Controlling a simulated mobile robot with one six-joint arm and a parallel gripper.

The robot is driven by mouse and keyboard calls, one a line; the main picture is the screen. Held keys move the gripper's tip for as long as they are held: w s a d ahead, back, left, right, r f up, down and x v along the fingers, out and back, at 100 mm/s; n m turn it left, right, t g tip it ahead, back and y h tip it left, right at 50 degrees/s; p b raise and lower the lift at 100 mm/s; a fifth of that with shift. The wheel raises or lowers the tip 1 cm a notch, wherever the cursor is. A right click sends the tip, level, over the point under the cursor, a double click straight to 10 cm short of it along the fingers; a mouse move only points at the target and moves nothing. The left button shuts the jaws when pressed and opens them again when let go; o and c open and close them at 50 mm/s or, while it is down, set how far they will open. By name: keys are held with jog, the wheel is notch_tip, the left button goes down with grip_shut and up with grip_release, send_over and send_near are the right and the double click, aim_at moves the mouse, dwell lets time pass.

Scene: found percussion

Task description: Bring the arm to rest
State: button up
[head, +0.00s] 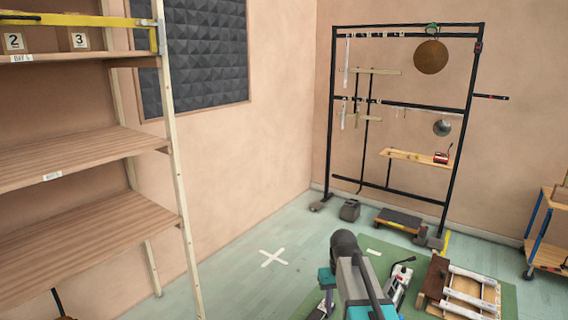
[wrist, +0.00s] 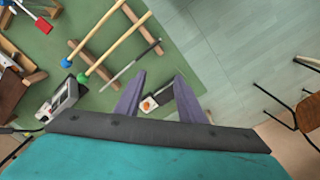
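My arm (head: 355,280) reaches out low in the middle of the head view, over the green mat. My gripper (wrist: 160,76) shows in the wrist view with its two purple fingers apart. I see nothing held between them. A small white item with an orange spot (wrist: 157,99) shows between the fingers, apparently on the mat below. The fingertips cannot be made out in the head view.
The green mat (head: 400,250) holds a wooden rack (head: 470,292) and a grey-white device (wrist: 62,98). Mallets (wrist: 115,48) lie on wooden bars. A shelf (head: 85,160) stands left, a black hanging frame (head: 328,120) behind. Floor near the white cross (head: 273,258) is clear.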

jog(key=s+f+g+b, duration=0.2)
jog(key=s+f+b, duration=0.2)
jog(key=s+f, duration=0.9)
jog(key=s+f+g+b, duration=0.2)
jog(key=s+f+b, duration=0.2)
jog(key=s+f, duration=0.9)
jog(key=s+f+m+g+b, duration=0.1)
jog(key=s+f+b, duration=0.3)
jog(key=s+f, duration=0.9)
notch_tip(320, 180, down, 10)
jog(key=shift+s+r+g, duration=0.15)
jog(key=shift+r+g, duration=0.05)
jog(key=shift+g, duration=0.2)
